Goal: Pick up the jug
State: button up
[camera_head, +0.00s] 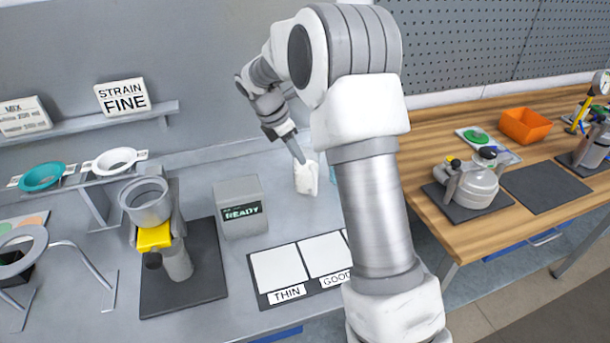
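A small white object (306,178), which looks like the jug, stands at the back of the grey bench, right of the READY box. My gripper (298,155) reaches down to its top from the upper left. One grey finger shows at its upper edge; the other finger is not clear. I cannot tell whether the gripper is open or shut, or whether it holds the object. A sliver of something light blue (332,174) shows just to the right, mostly hidden behind my arm.
A grey READY box (240,208) stands left of the white object. A THIN/GOOD board (278,270) lies in front. A yellow-and-grey agitator (154,238) stands on a dark mat at left. Strainers and signs line the back left. A wooden table (440,222) with equipment is at right.

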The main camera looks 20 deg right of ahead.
aim_at(315, 187)
jog(key=p+x, duration=0.1)
jog(key=x, duration=1.4)
jog(key=shift+a+f, duration=0.1)
jog(key=shift+f, duration=0.2)
grip_shut()
jog(key=shift+w, duration=0.1)
dwell(0.6)
